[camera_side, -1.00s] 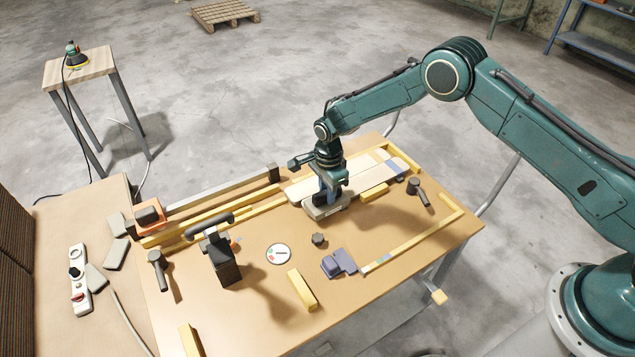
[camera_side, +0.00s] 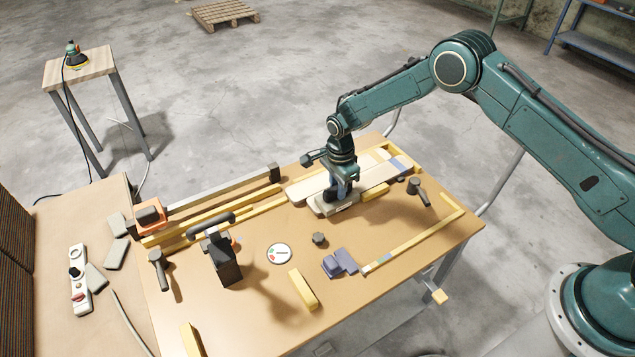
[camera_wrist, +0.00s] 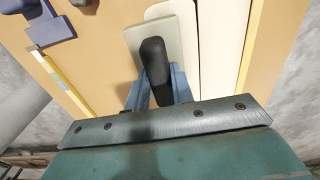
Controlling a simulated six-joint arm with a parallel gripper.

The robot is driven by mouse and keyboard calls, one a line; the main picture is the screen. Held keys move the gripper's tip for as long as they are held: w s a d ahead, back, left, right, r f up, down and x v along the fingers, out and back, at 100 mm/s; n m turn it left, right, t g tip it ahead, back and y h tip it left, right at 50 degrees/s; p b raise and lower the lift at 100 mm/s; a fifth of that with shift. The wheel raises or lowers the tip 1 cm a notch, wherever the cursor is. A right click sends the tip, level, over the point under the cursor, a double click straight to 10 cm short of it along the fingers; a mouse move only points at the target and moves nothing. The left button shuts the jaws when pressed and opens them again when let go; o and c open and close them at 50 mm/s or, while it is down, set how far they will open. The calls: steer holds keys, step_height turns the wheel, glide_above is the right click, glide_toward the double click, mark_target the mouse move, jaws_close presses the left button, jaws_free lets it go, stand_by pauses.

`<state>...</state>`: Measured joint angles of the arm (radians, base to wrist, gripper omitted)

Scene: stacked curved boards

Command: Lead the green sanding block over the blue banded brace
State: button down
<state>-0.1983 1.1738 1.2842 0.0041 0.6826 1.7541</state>
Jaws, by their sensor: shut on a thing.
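My gripper (camera_side: 334,189) is shut on the dark handle of a sanding block (camera_side: 339,209). The block has a pale grey-green base and sits at the near edge of the pale boards. In the wrist view, my gripper's blue fingers (camera_wrist: 159,90) hold the black handle (camera_wrist: 153,58) from both sides, with the base (camera_wrist: 181,38) beneath. The pale brace with a blue band (camera_side: 397,163) lies to the right of and beyond the block. The block and gripper hide part of the boards. I cannot tell whether the block touches the brace.
A yellow strip (camera_side: 410,243) edges the near right of the table. A dark knob (camera_side: 319,239), blue-grey blocks (camera_side: 340,262) and a yellow bar (camera_side: 303,289) lie in front. A dark-headed tool (camera_side: 417,190) lies right of the boards. A black clamp-like tool (camera_side: 226,262) stands to the left.

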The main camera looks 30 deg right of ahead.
steer(key=shift+s+d+f, duration=0.2)
steer(key=shift+d, duration=0.15)
steer(key=shift+d+r, duration=0.1)
steer(key=shift+d, duration=1.15)
steer(key=shift+w+d, duration=0.1)
steer(key=shift+r, duration=0.1)
steer(key=shift+d, duration=0.1)
steer(key=shift+w+d, duration=0.1)
steer(key=shift+d, duration=1.25)
steer(key=shift+d, duration=1.55)
